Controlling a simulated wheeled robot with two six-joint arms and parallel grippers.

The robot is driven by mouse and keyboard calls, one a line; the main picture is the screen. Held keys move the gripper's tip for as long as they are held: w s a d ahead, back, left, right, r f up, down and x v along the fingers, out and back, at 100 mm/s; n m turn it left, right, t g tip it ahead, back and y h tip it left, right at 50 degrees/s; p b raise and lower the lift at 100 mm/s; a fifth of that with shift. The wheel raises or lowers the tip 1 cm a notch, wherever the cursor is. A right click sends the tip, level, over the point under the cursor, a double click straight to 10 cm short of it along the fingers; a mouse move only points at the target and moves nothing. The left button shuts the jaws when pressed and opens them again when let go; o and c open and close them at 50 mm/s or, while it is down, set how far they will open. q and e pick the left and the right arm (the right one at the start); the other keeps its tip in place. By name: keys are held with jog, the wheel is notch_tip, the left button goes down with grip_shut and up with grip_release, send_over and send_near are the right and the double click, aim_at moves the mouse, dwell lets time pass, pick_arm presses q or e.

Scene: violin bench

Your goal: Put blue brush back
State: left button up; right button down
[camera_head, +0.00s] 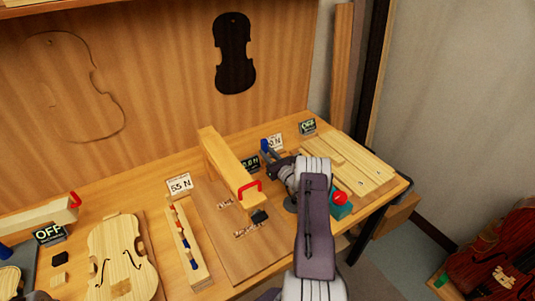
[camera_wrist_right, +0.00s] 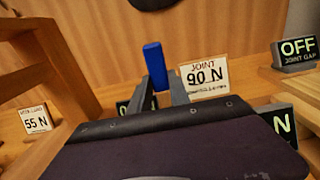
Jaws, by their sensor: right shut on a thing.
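The blue brush (camera_wrist_right: 153,66) stands upright between the fingertips of my right gripper (camera_wrist_right: 158,92) in the right wrist view; only its blue upper part shows. In the head view, my right gripper (camera_head: 271,159) is shut on it at the back of the bench, and the blue brush (camera_head: 265,145) shows as a small blue tip. A long narrow wooden rack (camera_head: 199,274) with small blue, white and red pieces lies on the bench left of the gripper. My left gripper is not in view.
A wooden beam with a red handle (camera_head: 249,186) stands between the rack and my right arm. Signs reading 55 N (camera_head: 179,186) and OFF (camera_head: 307,127) stand on the bench. A red button on a teal box (camera_head: 340,199) is right of my arm. A violin body (camera_head: 122,262) lies at left.

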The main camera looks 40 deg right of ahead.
jog(key=shift+s, duration=0.1)
jog(key=shift+f, duration=0.2)
jog(key=c, duration=1.2)
grip_release()
jog(key=shift+r, duration=0.25)
jog(key=s+a, duration=0.1)
jog(key=s, duration=1.1)
jog(key=shift+a+b, duration=0.15)
jog(key=shift+b, duration=0.25)
jog(key=shift+f, duration=0.15)
